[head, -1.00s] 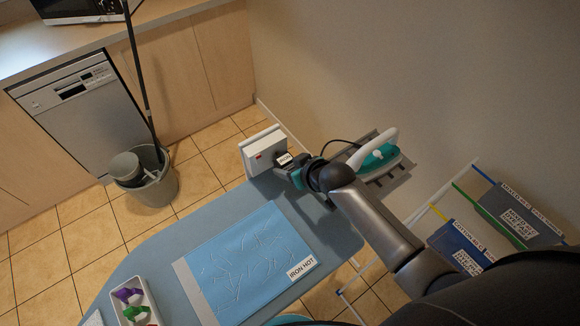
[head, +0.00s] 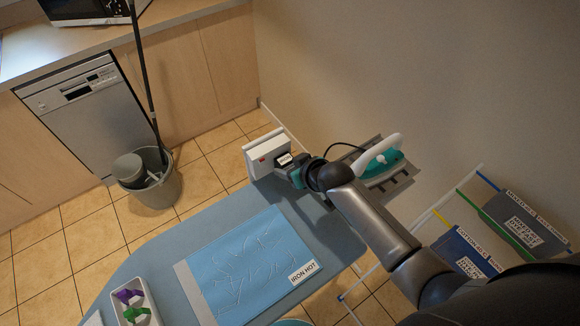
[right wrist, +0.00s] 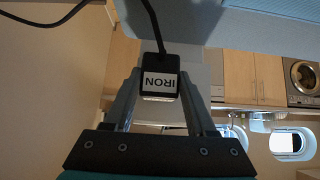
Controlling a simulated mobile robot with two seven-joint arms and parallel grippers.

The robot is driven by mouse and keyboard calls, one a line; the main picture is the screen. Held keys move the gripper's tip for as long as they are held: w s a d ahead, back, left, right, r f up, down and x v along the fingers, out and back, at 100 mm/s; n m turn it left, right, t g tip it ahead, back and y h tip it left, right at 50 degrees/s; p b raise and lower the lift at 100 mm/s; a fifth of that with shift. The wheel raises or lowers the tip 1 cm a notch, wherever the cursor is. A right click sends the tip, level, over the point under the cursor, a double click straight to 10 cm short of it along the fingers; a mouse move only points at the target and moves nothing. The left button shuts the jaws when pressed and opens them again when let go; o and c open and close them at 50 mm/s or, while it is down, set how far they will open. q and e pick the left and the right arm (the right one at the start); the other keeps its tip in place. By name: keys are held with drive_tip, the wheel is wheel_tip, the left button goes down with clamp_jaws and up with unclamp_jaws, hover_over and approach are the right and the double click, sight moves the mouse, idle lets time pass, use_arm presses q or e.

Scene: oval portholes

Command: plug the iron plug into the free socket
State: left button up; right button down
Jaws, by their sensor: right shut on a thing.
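The iron plug (right wrist: 161,78) is black with a white label reading IRON, and a black cord runs from it. My right gripper (right wrist: 160,95) is shut on the plug, one finger on each side. In the head view the right gripper (head: 293,165) holds the plug (head: 285,159) right at the front of a white socket box (head: 262,158) with a small red part. I cannot tell whether the plug touches the box, and the socket openings are hidden. The teal and white iron (head: 380,155) rests on a grey stand to the right. My left gripper is not in view.
The blue ironing board (head: 190,235) carries a light blue cloth (head: 250,265) labelled IRON HOT and a white tray (head: 150,308) with purple and green clips. A bucket with a mop (head: 150,180) stands on the tiles. A rack with labelled bins (head: 510,220) is at right.

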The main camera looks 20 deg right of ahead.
drive_tip(key=shift+w, duration=0.15)
drive_tip(key=c, duration=0.7)
unclamp_jaws()
drive_tip(key=shift+w+a, duration=0.1)
drive_tip(key=o, duration=0.3)
drive_tip(key=shift+w, duration=0.1)
drive_tip(key=shift+o, duration=1.3)
drive_tip(key=p+v, duration=0.2)
drive_tip(key=v, duration=1.3)
drive_tip(key=shift+s, duration=0.2)
